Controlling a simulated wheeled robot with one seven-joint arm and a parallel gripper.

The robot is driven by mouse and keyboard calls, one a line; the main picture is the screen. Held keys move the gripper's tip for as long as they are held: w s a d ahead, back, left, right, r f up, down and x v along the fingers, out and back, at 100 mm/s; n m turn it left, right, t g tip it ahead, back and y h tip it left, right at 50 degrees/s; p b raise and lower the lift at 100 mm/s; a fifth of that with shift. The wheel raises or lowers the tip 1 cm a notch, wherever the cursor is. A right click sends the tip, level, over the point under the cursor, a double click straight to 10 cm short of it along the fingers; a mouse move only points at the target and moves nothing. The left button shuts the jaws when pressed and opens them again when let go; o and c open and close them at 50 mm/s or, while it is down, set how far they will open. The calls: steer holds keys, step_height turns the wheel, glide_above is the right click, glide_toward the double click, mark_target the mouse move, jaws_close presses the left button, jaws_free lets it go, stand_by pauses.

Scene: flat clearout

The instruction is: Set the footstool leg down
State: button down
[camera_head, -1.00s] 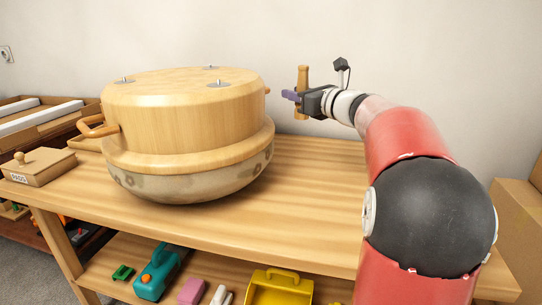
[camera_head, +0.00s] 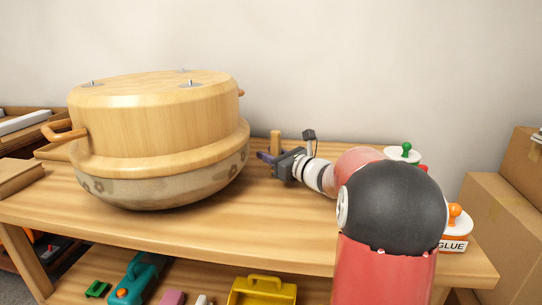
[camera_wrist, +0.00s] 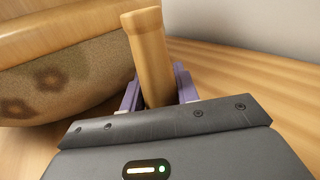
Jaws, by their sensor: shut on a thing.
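The footstool leg (camera_head: 275,142) is a tapered wooden piece, held upright low over the worktop at the back. It also shows in the wrist view (camera_wrist: 150,55), rising between the purple fingers. My gripper (camera_head: 267,157) is shut on the leg. Its lower end is hidden behind my gripper, so I cannot tell whether it touches the wood. The round wooden footstool (camera_head: 160,125) stands upside down in a patterned cushion, left of my gripper. Metal plates with studs (camera_head: 190,84) show on its upturned face.
The worktop (camera_head: 270,225) is bare in front of my gripper. A glue pot (camera_head: 453,243) and another pot with a green knob (camera_head: 404,153) stand at the right. Cardboard boxes (camera_head: 497,225) are beyond the right end. A yellow carrier (camera_head: 263,290) sits on the lower shelf.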

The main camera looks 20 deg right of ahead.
steer(key=c, duration=1)
jaws_free()
steer(key=shift+c, duration=0.2)
